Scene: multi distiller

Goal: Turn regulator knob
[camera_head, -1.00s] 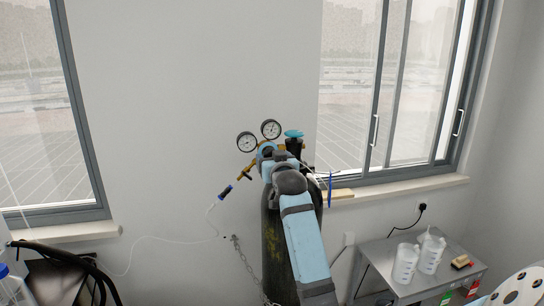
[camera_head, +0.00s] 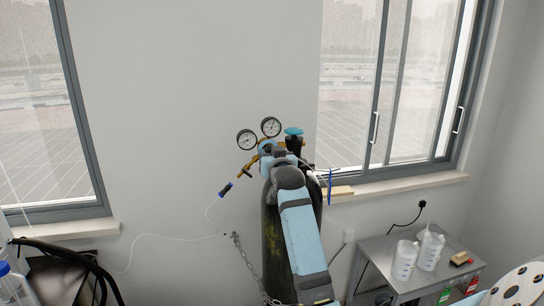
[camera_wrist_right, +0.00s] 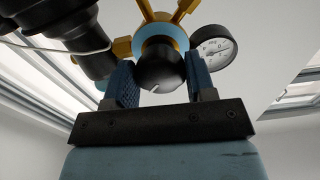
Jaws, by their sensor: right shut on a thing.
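The regulator (camera_head: 247,168) is a brass fitting with two round gauges, on top of a dark gas cylinder (camera_head: 271,240). Its black knob (camera_wrist_right: 160,68) shows in the right wrist view, in front of a light blue ring on the brass body. My right gripper (camera_wrist_right: 161,82) is shut on this knob, with one blue finger on each side. My left gripper is not in view.
A pressure gauge (camera_wrist_right: 213,47) sits close to one finger in the right wrist view. A teal valve handwheel (camera_head: 293,131) stands just right of the gripper. A chain (camera_head: 245,262) hangs by the cylinder.

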